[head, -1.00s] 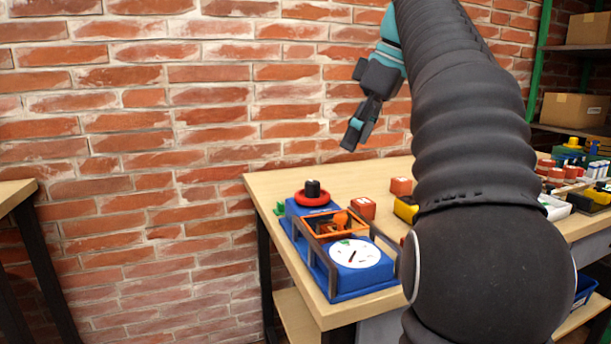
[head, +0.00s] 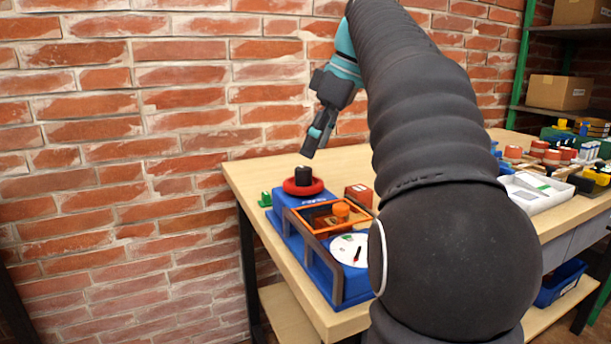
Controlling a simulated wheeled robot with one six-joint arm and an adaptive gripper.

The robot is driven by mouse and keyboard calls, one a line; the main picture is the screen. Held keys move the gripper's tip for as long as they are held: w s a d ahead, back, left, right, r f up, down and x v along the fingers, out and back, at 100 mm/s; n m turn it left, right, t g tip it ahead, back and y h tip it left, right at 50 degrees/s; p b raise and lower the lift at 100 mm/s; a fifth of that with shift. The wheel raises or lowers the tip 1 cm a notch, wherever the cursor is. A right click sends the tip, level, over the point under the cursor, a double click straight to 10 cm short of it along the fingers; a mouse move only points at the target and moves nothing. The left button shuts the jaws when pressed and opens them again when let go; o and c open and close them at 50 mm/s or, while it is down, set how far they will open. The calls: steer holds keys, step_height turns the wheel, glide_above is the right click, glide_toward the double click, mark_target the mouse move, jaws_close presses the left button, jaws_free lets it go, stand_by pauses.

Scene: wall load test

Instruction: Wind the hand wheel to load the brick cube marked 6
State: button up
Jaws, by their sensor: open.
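The red hand wheel (head: 316,187) with its black knob (head: 303,175) sits on the far end of a blue test rig (head: 290,240) on the table. An orange frame (head: 312,230) with an orange round part (head: 341,209) in it is in the rig's middle. A white dial (head: 345,246) with a pointer is at the near end, partly hidden by my arm. A brick-red cube (head: 358,193) with a pale label stands right of the rig; its mark is too small to read. My gripper (head: 312,152) is open and empty, above the hand wheel and apart from it.
The wooden table (head: 245,182) stands by a brick wall. A small green piece (head: 265,199) lies left of the rig. A white tray (head: 540,200) and several small parts are on the right. Cardboard boxes (head: 560,92) stand on a shelf behind.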

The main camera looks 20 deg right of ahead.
mark_target(305, 168)
steer(key=b+x, duration=0.1)
steer(key=x, duration=0.4)
steer(key=shift+f, duration=0.35)
jaws_close()
